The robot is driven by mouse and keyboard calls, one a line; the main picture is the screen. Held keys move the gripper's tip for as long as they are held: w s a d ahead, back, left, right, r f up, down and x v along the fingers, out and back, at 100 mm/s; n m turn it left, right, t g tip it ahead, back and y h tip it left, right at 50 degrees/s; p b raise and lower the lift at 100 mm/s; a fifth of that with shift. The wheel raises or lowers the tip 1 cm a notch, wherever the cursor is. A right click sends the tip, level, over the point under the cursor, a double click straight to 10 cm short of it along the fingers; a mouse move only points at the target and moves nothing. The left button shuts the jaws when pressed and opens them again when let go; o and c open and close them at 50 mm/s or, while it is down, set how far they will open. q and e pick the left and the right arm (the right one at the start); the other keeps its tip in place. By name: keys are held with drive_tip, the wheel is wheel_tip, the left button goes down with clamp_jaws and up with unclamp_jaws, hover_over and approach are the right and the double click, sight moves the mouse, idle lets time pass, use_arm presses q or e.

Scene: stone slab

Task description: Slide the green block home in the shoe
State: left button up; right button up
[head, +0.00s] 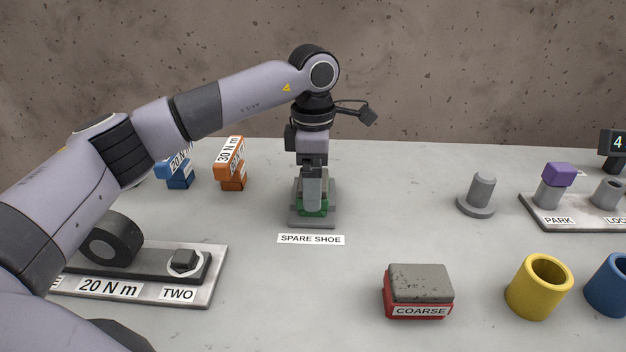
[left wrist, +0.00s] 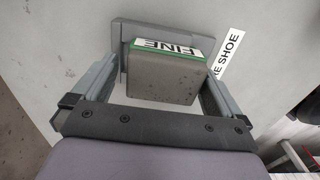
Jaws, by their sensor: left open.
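The green block (head: 322,208) stands at the spare shoe (head: 312,223), mostly hidden behind my gripper in the head view. In the left wrist view the block (left wrist: 165,76) shows a grey stone body with a green edge and a FINE label. The grey shoe (left wrist: 118,50) shows beside and behind it. I cannot tell how far the block sits in the shoe. My left gripper (head: 312,190) points down over the block. Its open fingers (left wrist: 157,80) stand on either side of the block, with a visible gap at the left finger. My right gripper is out of view.
The SPARE SHOE label (head: 311,239) lies in front. A red COARSE block (head: 419,292) stands front right, near yellow (head: 540,288) and blue (head: 608,285) cups. A grey post (head: 482,192) and PARK stand (head: 535,208) are at right. Orange (head: 231,170) and blue (head: 178,173) blocks are left.

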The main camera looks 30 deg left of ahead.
use_arm(q)
drive_tip(key=shift+s+r+p, duration=0.2)
drive_tip(key=shift+r+p, duration=2.25)
drive_tip(key=shift+r, duration=1.05)
drive_tip(key=shift+d, duration=0.1)
